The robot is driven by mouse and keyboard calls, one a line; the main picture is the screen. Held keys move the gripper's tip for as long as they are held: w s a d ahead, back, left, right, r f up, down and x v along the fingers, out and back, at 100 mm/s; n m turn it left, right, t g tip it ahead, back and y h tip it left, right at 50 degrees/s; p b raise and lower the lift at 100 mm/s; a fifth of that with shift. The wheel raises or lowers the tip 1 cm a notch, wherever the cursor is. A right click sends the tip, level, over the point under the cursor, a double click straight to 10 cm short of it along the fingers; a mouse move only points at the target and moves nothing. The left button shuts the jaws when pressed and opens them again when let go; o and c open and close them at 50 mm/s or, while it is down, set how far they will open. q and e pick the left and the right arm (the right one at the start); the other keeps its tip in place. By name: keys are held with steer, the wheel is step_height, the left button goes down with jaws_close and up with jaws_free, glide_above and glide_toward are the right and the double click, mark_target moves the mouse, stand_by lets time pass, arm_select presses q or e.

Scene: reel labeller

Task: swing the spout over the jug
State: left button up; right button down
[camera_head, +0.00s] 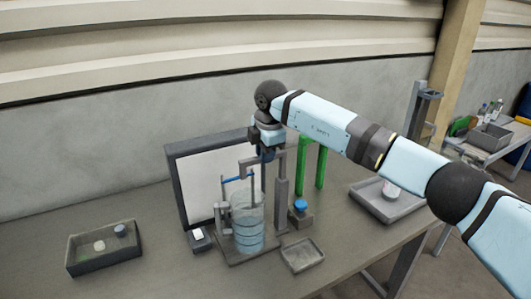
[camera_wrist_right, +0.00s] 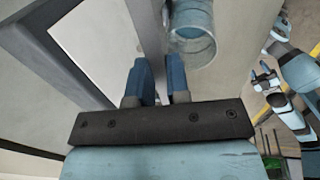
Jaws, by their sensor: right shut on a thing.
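The jug (camera_head: 248,226) is a clear cylinder with bluish liquid, upright on a grey base on the table; its rim also shows in the wrist view (camera_wrist_right: 192,40). The spout (camera_head: 272,159) is a grey bar on an upright grey post just right of the jug. My right gripper (camera_head: 268,155) reaches down from above and is shut on the spout; its blue fingers (camera_wrist_right: 161,85) close around a grey piece. The fingers hide part of the spout, so I cannot tell exactly where its outlet lies over the jug. Small light-blue and dark parts at the wrist view's right may include my left gripper (camera_wrist_right: 262,76).
A dark-framed white panel (camera_head: 200,172) stands behind the jug. A green frame (camera_head: 321,165) is at right. A grey tray (camera_head: 105,259) with small items lies left, a small tray (camera_head: 302,257) in front, and another tray (camera_head: 390,211) with a reel-like item right.

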steer(key=c, duration=1.1)
jaws_free()
steer(key=shift+r, duration=0.1)
step_height(320, 180, up, 14)
steer(key=s+d+b, duration=0.1)
steer(key=s, duration=0.1)
steer(key=shift+s+d+f, duration=0.15)
steer(key=shift+f, duration=0.1)
